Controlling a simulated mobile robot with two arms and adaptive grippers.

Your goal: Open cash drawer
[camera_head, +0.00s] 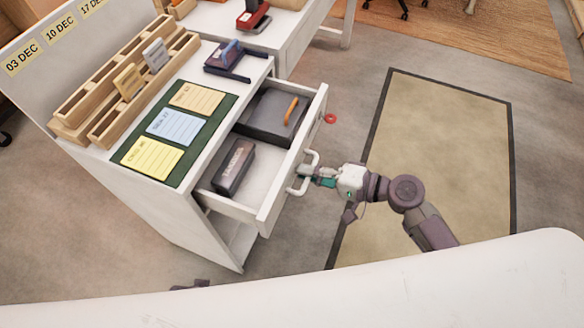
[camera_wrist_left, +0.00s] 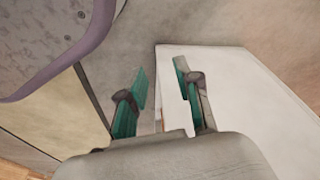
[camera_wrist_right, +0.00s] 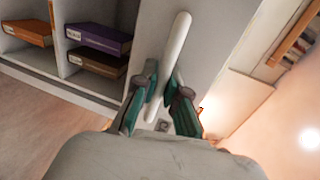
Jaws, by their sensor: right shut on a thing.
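The white cash drawer (camera_head: 264,190) is pulled out of the white desk and its inside shows in the head view. A dark grey box with an orange handle (camera_head: 291,109) and a dark lettered block (camera_head: 233,168) lie in it. My right gripper (camera_head: 307,173) is shut on the white drawer handle (camera_head: 302,187) on the drawer's front. The right wrist view shows the handle bar (camera_wrist_right: 177,45) between the fingers (camera_wrist_right: 161,88). My left gripper (camera_wrist_left: 165,92) has its fingers apart and nothing visible between them, beside a white surface.
The desk top holds a green mat (camera_head: 198,142) with paper cards, a wooden rack (camera_head: 108,104) and a blue-and-dark stamp-like item (camera_head: 230,57).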

